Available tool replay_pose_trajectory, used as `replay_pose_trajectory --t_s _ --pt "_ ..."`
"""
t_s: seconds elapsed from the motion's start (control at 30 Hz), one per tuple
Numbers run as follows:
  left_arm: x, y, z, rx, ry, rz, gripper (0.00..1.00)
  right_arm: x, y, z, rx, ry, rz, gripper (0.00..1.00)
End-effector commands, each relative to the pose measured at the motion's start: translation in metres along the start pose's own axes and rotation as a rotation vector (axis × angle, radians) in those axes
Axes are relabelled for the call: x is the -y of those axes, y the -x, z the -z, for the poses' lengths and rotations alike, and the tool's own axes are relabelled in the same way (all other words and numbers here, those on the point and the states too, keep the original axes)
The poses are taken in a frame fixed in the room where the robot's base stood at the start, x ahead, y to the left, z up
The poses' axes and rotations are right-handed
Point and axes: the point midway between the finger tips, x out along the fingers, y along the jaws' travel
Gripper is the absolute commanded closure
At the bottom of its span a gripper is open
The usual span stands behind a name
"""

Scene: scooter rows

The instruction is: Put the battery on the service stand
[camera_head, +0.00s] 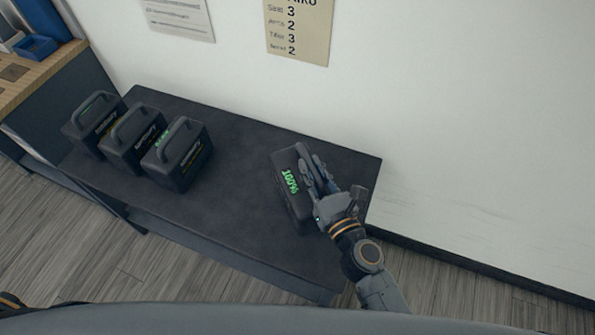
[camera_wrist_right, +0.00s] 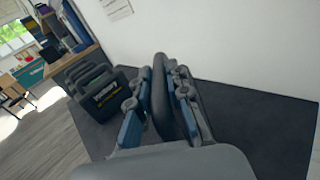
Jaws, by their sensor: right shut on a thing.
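A dark battery (camera_head: 290,184) with a green "100%" display is on the right part of a long dark bench (camera_head: 235,135). My right gripper (camera_head: 318,178) is at its top and shut on its handle. In the right wrist view the handle (camera_wrist_right: 162,98) stands between the fingers of the right gripper (camera_wrist_right: 160,95). Whether the battery rests on the bench or is slightly above it I cannot tell. Several similar batteries stand in a row at the bench's left end, the nearest one (camera_head: 178,158) with its handle up. My left gripper is not in view. No service stand is identifiable.
A white wall (camera_head: 420,130) with two posted sheets runs behind the bench. A wooden-topped counter (camera_head: 40,75) with blue bins stands at the left. The bench middle between the row and the held battery is clear. Wood floor (camera_head: 150,265) lies in front.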

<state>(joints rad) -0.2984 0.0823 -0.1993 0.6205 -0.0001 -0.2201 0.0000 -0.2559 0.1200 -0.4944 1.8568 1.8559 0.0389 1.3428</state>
Motion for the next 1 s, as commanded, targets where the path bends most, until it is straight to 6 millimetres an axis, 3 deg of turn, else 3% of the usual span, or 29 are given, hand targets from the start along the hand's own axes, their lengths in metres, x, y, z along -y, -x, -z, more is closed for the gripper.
replay_pose_trajectory --t_s 0.27,0.53,0.87,0.9,1.0 --pt "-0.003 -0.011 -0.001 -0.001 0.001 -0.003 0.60 0.011 -0.004 0.008 0.013 -0.003 -0.004 1.00" --pt "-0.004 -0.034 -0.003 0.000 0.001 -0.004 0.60 0.019 -0.005 0.040 0.011 -0.005 -0.003 1.00" --pt "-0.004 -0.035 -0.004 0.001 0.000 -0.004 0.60 0.019 -0.004 0.045 0.008 -0.002 -0.004 1.00" --pt "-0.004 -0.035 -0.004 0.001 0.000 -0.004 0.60 0.020 -0.003 0.051 -0.004 -0.001 -0.001 0.75" --pt "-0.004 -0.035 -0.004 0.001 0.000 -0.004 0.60 0.020 -0.003 0.051 -0.003 -0.001 -0.002 0.60"
